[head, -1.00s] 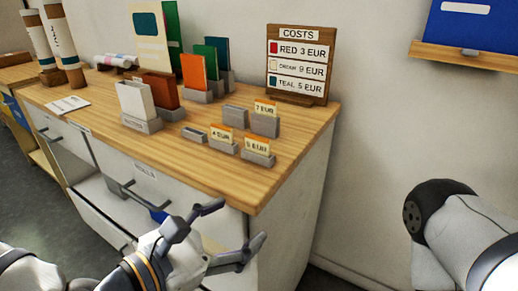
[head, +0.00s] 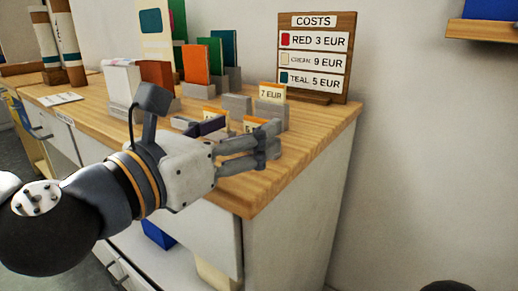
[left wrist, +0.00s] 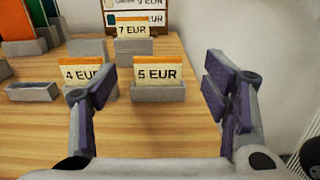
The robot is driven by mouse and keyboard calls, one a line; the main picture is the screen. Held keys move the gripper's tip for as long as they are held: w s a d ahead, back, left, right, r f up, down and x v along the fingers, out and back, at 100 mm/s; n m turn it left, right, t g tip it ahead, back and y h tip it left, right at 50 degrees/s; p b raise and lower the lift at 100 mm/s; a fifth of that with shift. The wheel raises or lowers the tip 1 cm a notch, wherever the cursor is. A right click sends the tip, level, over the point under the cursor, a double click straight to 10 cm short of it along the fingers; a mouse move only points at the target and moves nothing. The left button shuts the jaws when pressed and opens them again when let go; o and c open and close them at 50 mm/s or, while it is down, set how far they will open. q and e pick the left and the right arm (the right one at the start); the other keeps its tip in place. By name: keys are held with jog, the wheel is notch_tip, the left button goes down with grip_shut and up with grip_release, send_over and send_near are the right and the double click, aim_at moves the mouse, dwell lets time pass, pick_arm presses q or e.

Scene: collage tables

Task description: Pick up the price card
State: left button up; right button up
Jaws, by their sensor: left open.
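Three price cards with orange tops stand in small grey holders on the wooden counter. The 5 EUR card (left wrist: 158,73) is in the middle of the left wrist view, upright in its holder (left wrist: 158,93). The 4 EUR card (left wrist: 80,72) is to its left, partly covered by my left finger. My right gripper is out of view.
A COSTS board (head: 315,58) stands at the back of the counter (head: 300,150), listing red, cream and teal prices. Coloured sheets (head: 196,64) in grey holders stand to the left. An empty grey holder (left wrist: 31,92) is left of the 4 EUR card. The counter's right end is clear.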

aim_at(257, 121)
pick_arm(q)
jog(key=x, duration=0.5)
jog(key=shift+w, duration=0.2)
jog(key=c, duration=0.9)
jog(key=shift+o, duration=0.2)
